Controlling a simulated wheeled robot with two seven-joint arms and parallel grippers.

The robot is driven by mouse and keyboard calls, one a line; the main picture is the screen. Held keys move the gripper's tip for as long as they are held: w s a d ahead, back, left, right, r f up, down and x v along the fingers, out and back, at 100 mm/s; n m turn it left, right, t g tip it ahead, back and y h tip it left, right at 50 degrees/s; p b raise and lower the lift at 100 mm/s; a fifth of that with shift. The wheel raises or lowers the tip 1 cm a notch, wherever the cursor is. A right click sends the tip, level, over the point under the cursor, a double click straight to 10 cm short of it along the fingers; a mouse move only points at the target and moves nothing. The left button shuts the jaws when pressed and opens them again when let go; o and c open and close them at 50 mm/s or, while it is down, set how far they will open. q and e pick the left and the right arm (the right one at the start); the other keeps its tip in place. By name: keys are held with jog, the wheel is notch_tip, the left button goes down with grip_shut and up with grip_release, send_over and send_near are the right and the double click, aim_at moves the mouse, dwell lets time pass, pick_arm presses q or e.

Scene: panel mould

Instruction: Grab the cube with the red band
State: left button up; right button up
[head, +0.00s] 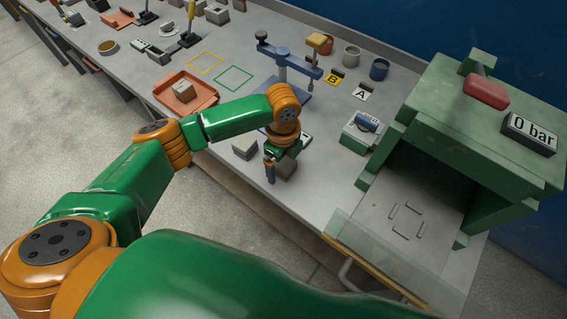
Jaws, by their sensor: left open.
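My left gripper (277,164) reaches down over the near edge of the bench, open. A dark grey-brown cube (287,170) shows right beside its fingertips, partly hidden by the gripper; I cannot tell whether it lies between the fingers. A lighter grey cube (245,147) stands just left of the gripper, apart from it. Another cube (182,91) with a brownish tint lies in an orange tray (205,101) farther left. I cannot make out a red band on any of them. My right gripper is out of view.
A blue stand (283,68) rises behind my left wrist. A green press (455,130) with a "0 bar" display (530,131) stands at the right, a clear panel at its front. Yellow and green outlined squares are empty.

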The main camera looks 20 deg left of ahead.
pick_arm(q)
jog(key=shift+w+f, duration=0.3)
jog(key=shift+w, duration=0.15)
jog(key=shift+s+r, duration=0.2)
jog(key=shift+s, duration=0.05)
jog(key=c, duration=1.4)
grip_shut()
jog(key=shift+w, duration=0.15)
